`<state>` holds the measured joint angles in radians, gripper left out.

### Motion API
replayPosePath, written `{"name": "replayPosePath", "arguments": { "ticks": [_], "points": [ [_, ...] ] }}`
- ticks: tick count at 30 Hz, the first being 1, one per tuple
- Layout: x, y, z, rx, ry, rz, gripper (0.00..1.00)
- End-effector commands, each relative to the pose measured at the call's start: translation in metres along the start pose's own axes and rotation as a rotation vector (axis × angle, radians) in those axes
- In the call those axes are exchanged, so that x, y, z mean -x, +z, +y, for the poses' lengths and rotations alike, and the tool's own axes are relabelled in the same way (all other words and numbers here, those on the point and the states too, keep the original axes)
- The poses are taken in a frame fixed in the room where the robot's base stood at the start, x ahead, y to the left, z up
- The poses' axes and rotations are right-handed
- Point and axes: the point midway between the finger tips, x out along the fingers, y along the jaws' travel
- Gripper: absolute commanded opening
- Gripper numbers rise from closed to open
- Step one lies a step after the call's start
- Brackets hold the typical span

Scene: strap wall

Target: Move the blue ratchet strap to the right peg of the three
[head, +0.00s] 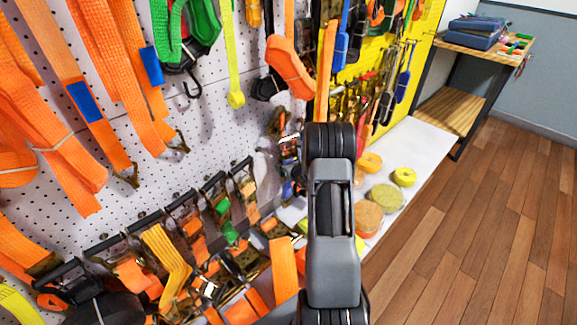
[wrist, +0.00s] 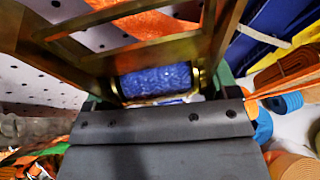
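The blue ratchet strap shows large in the wrist view, its blue webbing roll (wrist: 155,82) set between brass-coloured metal sides. It sits right in front of the dark palm. My gripper (wrist: 160,95) appears shut on it, with dark green finger parts at both sides of the ratchet; the fingertips are mostly hidden. In the head view my arm hides the gripper; a small blue patch (head: 288,189) shows just left of the arm. A black peg rail (head: 145,224) with several hanging ratchets runs along the pegboard at lower left. I cannot tell which three pegs are meant.
Orange straps (head: 75,95) hang on the white pegboard at left. Tools hang on the yellow panel (head: 425,50) behind. Yellow and orange rolls (head: 385,197) lie on the white shelf right of my arm. The wooden floor (head: 490,215) at right is clear.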

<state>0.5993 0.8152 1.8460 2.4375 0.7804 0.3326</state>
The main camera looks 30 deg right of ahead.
Motion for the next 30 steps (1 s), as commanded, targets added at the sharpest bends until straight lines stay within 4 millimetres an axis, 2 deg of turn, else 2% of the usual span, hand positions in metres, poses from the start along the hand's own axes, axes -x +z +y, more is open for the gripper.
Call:
{"name": "replayPosePath", "arguments": {
  "ticks": [1,6,13,16,20,30],
  "points": [
    [0.000,0.003,0.001,0.006,0.003,-0.006,0.84],
    [-0.001,0.003,0.001,0.006,0.003,-0.006,1.00],
    [0.001,0.000,0.002,0.005,0.004,0.002,1.00],
    [0.007,0.001,0.001,0.005,0.003,0.001,1.00],
    [0.027,0.002,0.001,0.003,0.002,0.000,1.00],
    [0.096,0.002,-0.002,-0.001,-0.003,-0.001,1.00]
  ]
}}
